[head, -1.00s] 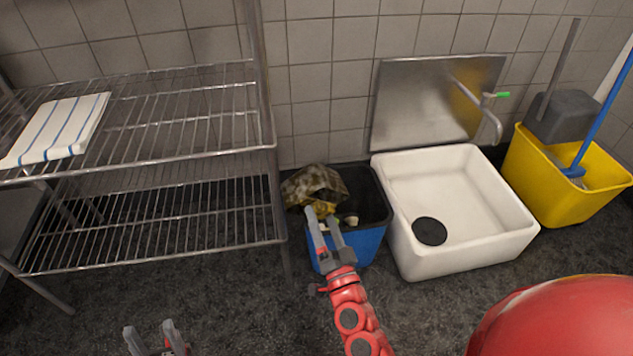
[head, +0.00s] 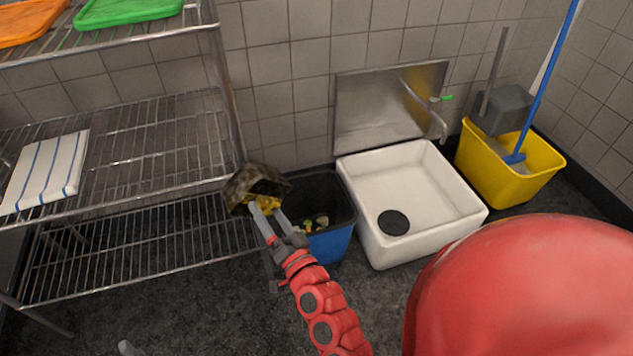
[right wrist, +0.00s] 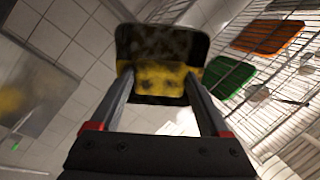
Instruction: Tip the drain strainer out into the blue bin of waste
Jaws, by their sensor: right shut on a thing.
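The drain strainer (head: 245,184) is a mottled dark brown container with a yellow part (head: 268,203). It is tilted, at the upper left edge of the blue bin (head: 333,244), beside the wire rack. My right gripper (head: 264,211) is shut on the strainer at its yellow part. The right wrist view shows the strainer (right wrist: 160,45) ahead of the fingers (right wrist: 158,95), with the yellow part between them. The bin is dark inside, with small pale and coloured scraps (head: 322,221).
The wire rack (head: 150,130) stands close on the left, with a striped cloth (head: 48,170) and green (head: 128,10) and orange (head: 28,20) trays. A white sink (head: 415,190) adjoins the bin's right. A yellow mop bucket (head: 510,165) stands further right.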

